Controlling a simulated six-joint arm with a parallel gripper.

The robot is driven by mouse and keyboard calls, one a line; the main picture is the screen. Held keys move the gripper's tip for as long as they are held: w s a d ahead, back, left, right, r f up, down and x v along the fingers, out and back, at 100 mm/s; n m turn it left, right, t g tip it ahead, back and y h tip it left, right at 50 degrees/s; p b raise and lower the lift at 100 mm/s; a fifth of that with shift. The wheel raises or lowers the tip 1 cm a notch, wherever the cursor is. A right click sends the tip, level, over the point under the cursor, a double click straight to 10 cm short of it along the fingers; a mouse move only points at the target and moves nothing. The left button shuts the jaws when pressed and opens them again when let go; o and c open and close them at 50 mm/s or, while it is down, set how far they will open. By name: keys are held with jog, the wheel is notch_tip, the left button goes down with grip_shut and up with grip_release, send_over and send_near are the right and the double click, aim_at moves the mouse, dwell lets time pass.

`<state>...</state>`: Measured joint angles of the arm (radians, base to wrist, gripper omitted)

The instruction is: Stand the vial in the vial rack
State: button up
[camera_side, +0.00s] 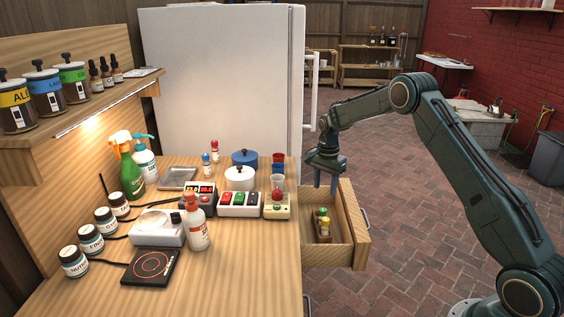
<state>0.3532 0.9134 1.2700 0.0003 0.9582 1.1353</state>
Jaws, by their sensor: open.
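My gripper (326,186) is open and empty, pointing down above the open drawer (340,255) at the table's right side. In the drawer stands a small brown holder, which looks like the vial rack (317,228), with small yellow- and green-topped items (323,218) at it. I cannot tell whether these sit in the rack or beside it. Two small capped vials stand on the table near the fridge, a blue-capped one (206,166) and a red-capped one (214,152). Which vial the task names is unclear.
Red and blue cups (278,171), pots (240,179) and a switch box (239,205) crowd the table's right edge beside the drawer. A white bottle (196,230), scale (157,230) and hot plate (151,267) stand nearer. The front right tabletop is clear.

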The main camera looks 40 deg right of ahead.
jog(key=s+a+r+n+t, duration=0.1)
jog(key=s+a+r+n, duration=0.45)
jog(key=r, duration=0.55)
jog(key=s+a+r+n+t, duration=0.25)
jog(key=s+a+r, duration=0.5)
jog(key=r, duration=0.45)
jog(key=s+a+n+t, duration=0.1)
jog(key=s+a+n, duration=0.2)
jog(key=s, duration=0.9)
jog(key=s+a+r+n+t, duration=0.1)
jog(key=s+a+n, duration=0.3)
jog(key=s, duration=0.7)
jog(key=shift+s+n, duration=0.35)
jog(key=shift+n, duration=0.65)
